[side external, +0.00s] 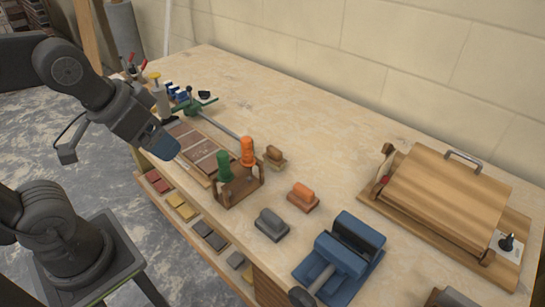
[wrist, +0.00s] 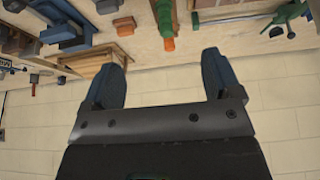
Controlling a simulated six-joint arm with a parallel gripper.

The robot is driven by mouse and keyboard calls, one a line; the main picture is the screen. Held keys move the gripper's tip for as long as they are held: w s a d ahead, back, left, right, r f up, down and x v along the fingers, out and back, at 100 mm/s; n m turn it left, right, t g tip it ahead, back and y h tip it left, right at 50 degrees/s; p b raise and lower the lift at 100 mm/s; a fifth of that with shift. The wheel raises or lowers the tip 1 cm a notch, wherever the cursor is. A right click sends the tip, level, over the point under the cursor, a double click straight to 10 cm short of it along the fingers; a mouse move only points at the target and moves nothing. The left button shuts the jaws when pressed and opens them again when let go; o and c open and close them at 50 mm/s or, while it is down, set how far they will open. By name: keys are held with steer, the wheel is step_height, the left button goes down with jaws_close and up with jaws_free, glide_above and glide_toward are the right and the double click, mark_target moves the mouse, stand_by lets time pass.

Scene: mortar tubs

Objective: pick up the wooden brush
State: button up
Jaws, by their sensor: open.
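A small brown wooden block with a raised grip, which looks like the wooden brush (side external: 274,157), sits on the workbench (side external: 330,120) just right of the orange-handled tool in the side external view. I cannot pick it out surely in the wrist view. My gripper (side external: 168,152) is at the left in the side external view, above the bench's near-left edge and well apart from the brush. In the wrist view my gripper (wrist: 162,68) shows two blue fingers spread wide with nothing between them.
A wooden rack (side external: 238,188) holds the green (side external: 223,165) and orange (side external: 247,151) handled tools beside the brush. An orange block (side external: 303,196) and a grey block (side external: 271,224) lie nearer. A blue vise (side external: 341,262) and a wooden press (side external: 445,195) stand right. The back middle is clear.

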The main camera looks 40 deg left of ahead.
steer(key=shift+c, duration=0.4)
steer(key=shift+c, duration=1.3)
steer(key=n+g, duration=0.6)
steer(key=n, duration=1.2)
glide_above(276, 149)
step_height(276, 149, down, 10)
steer(key=f, duration=0.8)
steer(key=shift+w+a+f, duration=0.1)
steer(key=shift+w+a, duration=0.05)
steer(key=shift+w, duration=0.05)
steer(key=shift+s+f, duration=0.15)
steer(key=shift+f, duration=1.4)
steer(key=shift+s+f, duration=0.15)
steer(key=shift+f, duration=1.35)
